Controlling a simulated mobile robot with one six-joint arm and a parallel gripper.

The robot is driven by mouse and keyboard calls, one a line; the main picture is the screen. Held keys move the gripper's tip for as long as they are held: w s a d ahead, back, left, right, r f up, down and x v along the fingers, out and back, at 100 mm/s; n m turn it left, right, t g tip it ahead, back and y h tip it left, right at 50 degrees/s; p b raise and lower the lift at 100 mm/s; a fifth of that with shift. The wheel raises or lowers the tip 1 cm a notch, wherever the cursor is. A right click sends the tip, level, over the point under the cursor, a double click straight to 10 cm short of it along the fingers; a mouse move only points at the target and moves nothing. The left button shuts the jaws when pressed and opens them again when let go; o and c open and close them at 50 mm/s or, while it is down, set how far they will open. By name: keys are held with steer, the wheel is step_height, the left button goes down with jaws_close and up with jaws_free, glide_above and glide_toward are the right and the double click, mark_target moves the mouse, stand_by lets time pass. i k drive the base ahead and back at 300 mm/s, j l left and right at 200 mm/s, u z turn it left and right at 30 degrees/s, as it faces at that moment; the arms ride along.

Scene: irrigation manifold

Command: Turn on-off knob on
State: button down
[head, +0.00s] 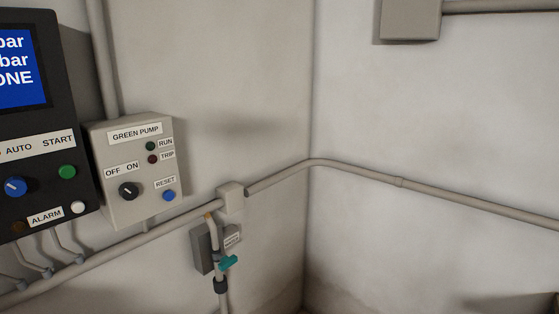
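The on-off knob (128,191) is a round black knob with a pale pointer mark on the beige box labelled GREEN PUMP (150,213). The labels OFF, on the left, and ON, on the right, sit just above it. The pointer looks tilted to the upper left, toward OFF, though it is small. On the same box are a dark green RUN lamp (151,146), a dark red TRIP lamp (153,159) and a blue RESET button (169,195). Both lamps look unlit. My gripper is not in view.
A black control panel (88,168) with a blue screen stands close left of the box. A conduit (106,60) rises above the box, and a pipe (165,227) runs below it. A teal-handled valve (229,262) is lower right.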

mark_target(128, 191)
steer(key=u, duration=1.25)
